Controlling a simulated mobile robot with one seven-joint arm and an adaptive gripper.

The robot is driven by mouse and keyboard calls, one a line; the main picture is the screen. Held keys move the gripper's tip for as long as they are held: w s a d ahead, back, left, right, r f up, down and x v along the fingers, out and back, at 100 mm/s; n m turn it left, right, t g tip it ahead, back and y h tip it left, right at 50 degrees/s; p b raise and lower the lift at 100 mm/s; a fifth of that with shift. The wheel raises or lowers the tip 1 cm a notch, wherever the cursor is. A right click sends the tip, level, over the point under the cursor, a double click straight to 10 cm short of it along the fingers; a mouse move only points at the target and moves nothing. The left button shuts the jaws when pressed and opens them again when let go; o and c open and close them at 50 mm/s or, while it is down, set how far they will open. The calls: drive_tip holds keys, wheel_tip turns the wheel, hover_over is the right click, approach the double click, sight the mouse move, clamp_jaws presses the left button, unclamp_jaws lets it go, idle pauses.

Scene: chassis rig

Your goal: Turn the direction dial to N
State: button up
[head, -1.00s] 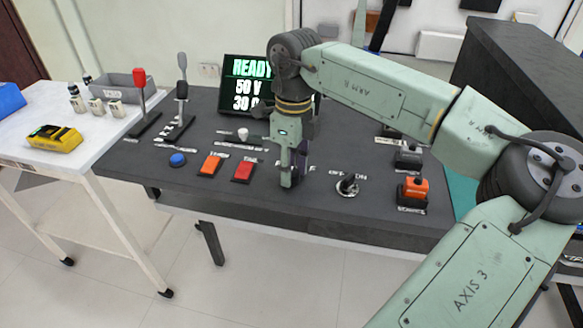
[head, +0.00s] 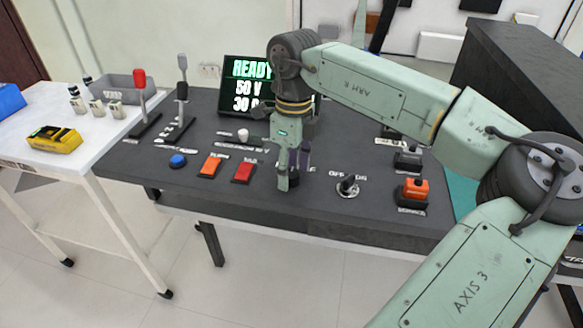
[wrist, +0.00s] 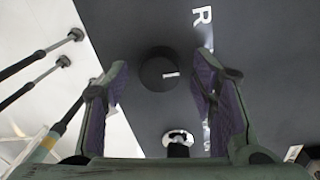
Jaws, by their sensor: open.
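The direction dial (wrist: 159,70) is a round black knob with a short white mark on the right part of its top, seen in the wrist view. A white letter R (wrist: 202,16) is on the panel to its upper right. My gripper (wrist: 162,84) is open, its purple-lined fingers on the left and right sides of the dial with gaps visible; contact does not show. In the head view my gripper (head: 290,178) points down at the dark panel and hides the dial. The N label cannot be made out.
A switch (head: 347,186) with a silver base and OFF lettering stands right of my gripper. A red button (head: 244,172) and an orange one (head: 210,166) lie to its left. An orange-topped control (head: 412,192) is farther right. A READY screen (head: 246,84) stands behind.

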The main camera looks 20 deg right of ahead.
sight(293, 170)
wheel_tip(293, 170, up, 12)
drive_tip(key=shift+w+d, duration=0.25)
idle(0.5)
